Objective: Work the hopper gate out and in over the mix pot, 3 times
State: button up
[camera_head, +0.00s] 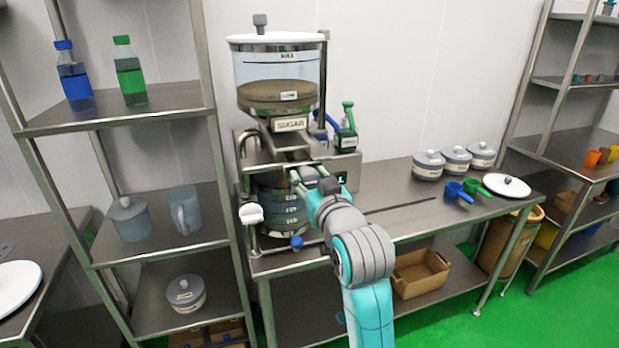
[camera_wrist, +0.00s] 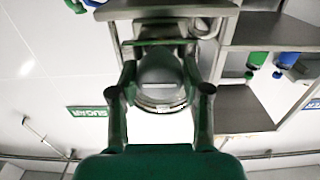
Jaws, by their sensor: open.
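My gripper (camera_head: 308,178) is at the front of the outlet, just above and right of the pot. In the wrist view my gripper (camera_wrist: 161,92) has its two dark green fingers spread, with the hopper (camera_wrist: 160,85) seen beyond, between them. A thin green bar (camera_wrist: 152,42) crosses there, perhaps the gate's edge. Whether a finger touches the gate is hidden.
A steel rack (camera_head: 125,115) with bottles and jars stands close on the left. Several lidded jars (camera_head: 455,160), a blue scoop (camera_head: 457,192) and a green scoop (camera_head: 476,188) are on the counter's right. The counter's middle is mostly clear. A cardboard box (camera_head: 420,272) sits below.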

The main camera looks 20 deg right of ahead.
jog(key=shift+o, duration=1)
jog(key=shift+s, duration=0.1)
jog(key=shift+s, duration=0.1)
jog(key=s, duration=0.7)
jog(key=shift+s, duration=0.15)
jog(key=w, duration=0.8)
dwell(0.5)
